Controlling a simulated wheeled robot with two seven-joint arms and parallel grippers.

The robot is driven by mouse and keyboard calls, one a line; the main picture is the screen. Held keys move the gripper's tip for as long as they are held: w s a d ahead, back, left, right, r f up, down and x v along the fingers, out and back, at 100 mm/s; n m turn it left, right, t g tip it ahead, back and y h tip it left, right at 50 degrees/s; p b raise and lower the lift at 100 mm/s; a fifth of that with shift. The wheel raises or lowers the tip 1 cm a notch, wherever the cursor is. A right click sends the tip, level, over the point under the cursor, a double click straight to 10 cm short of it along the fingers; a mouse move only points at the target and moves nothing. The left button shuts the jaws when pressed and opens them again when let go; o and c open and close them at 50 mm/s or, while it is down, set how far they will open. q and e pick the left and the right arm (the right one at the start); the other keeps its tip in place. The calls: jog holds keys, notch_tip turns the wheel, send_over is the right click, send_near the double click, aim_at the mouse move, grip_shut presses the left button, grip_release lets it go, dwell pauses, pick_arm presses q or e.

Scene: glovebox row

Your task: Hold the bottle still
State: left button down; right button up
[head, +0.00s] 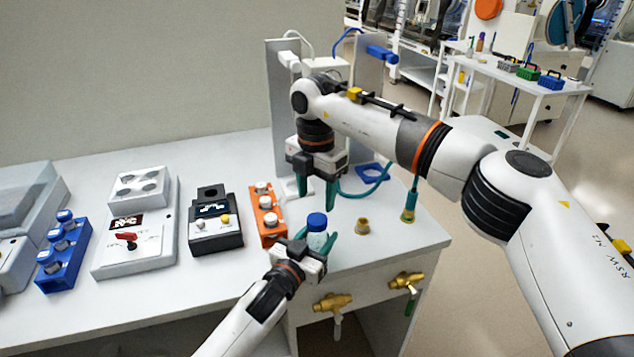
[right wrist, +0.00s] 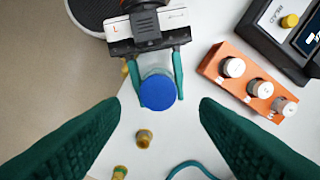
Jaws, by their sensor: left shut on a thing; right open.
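A small clear bottle with a blue cap (head: 317,222) stands on the white bench near its front edge. My left gripper (head: 313,245) is shut on the bottle, with its green fingers on either side of the body below the cap. The bottle (right wrist: 158,92) also shows in the right wrist view, upright between the left fingers. My right gripper (head: 318,193) is open and empty, pointing down behind the bottle. In the right wrist view its green fingers (right wrist: 160,135) are wide apart, with the blue cap ahead of them.
An orange rack (head: 268,218) with white-capped vials stands left of the bottle. A black device (head: 215,222), a white hotplate-like unit (head: 135,235) and a blue rack (head: 63,255) stand further left. Brass fittings (head: 362,226) stand to the right. Brass valves (head: 333,302) are on the bench front.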

aim_at(317, 218)
jog(key=n, duration=0.7)
jog(key=shift+r, duration=0.25)
jog(key=n, duration=0.7)
jog(key=shift+r, duration=0.25)
jog(key=n, duration=0.7)
jog(key=shift+d+r, duration=0.1)
jog(key=shift+r, duration=0.15)
jog(key=n, duration=0.4)
jog(key=shift+r, duration=0.15)
jog(key=n, duration=0.4)
jog(key=shift+r+n, duration=0.1)
jog(key=shift+n, duration=0.2)
jog(key=shift+f, duration=4)
jog(key=shift+c, duration=0.6)
